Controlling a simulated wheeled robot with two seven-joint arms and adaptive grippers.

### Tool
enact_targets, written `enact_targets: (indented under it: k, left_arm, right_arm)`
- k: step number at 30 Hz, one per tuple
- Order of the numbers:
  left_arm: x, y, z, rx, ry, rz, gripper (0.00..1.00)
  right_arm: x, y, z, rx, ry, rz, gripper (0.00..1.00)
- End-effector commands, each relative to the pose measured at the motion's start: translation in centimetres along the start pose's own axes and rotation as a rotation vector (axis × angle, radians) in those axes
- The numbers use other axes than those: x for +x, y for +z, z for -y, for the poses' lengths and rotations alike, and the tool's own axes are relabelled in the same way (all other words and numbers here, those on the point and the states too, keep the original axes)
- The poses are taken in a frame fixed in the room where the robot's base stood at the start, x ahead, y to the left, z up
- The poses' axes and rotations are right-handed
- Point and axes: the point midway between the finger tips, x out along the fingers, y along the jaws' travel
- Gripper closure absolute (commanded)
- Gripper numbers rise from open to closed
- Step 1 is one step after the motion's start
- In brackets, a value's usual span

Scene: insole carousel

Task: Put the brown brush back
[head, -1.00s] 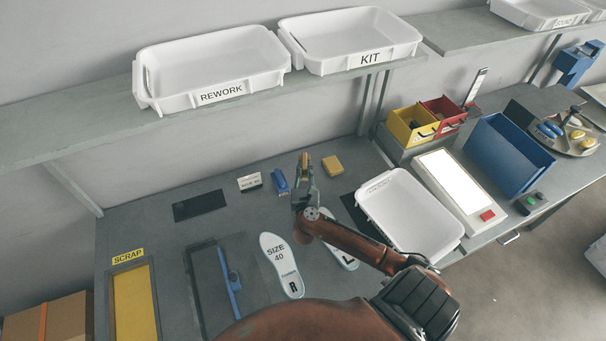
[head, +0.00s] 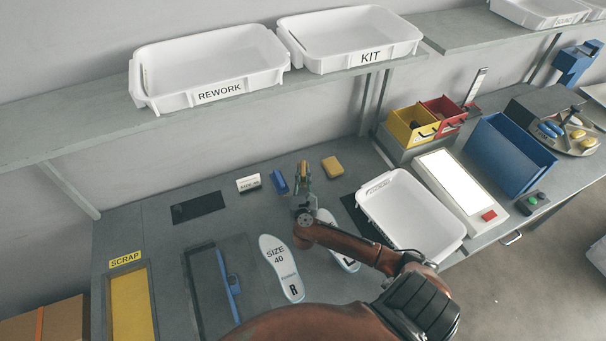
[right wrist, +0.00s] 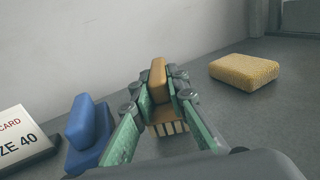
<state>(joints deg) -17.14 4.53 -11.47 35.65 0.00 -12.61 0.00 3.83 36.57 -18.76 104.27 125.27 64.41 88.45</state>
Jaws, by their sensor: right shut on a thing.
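The brown brush (right wrist: 158,82) is between the fingers of my right gripper (right wrist: 160,95), which is shut on its upright handle. Its bristled block shows below the fingers, close to the table; I cannot tell whether it touches. In the head view the right gripper (head: 304,185) is over the back of the table, with the brush's brown top (head: 304,168) showing between the fingers. A blue brush (head: 279,181) stands just left of it, also seen in the right wrist view (right wrist: 88,133). My left gripper is not in view.
A yellow sponge (head: 332,167) lies right of the gripper, and a size card (head: 248,183) stands left of the blue brush. Two insoles (head: 281,265) lie in front, the right one partly under my arm. A white tray (head: 440,250) stands to the right.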

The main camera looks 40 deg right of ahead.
Motion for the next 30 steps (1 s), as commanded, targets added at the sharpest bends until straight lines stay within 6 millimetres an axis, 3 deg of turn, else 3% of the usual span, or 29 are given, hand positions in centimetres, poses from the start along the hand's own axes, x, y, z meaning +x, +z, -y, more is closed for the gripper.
enact_targets:
  k: [8, 9, 16, 24, 30]
  left_arm:
    - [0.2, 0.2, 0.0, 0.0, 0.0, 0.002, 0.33]
    - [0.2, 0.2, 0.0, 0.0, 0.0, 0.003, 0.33]
    - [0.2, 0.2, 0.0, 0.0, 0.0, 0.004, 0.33]
    - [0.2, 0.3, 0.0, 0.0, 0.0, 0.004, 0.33]
    - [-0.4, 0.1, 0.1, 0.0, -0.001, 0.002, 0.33]
  right_arm:
    - [0.0, -0.6, 0.1, -0.002, -0.001, 0.001, 1.0]
    - [0.0, -0.6, 0.1, -0.002, -0.001, 0.0, 0.84]
    - [-0.1, -0.7, 0.1, -0.002, -0.001, -0.003, 0.69]
    - [-0.1, -0.8, 0.1, -0.003, 0.0, -0.004, 0.69]
    - [-0.7, 0.5, 0.1, -0.002, 0.001, -0.006, 0.69]
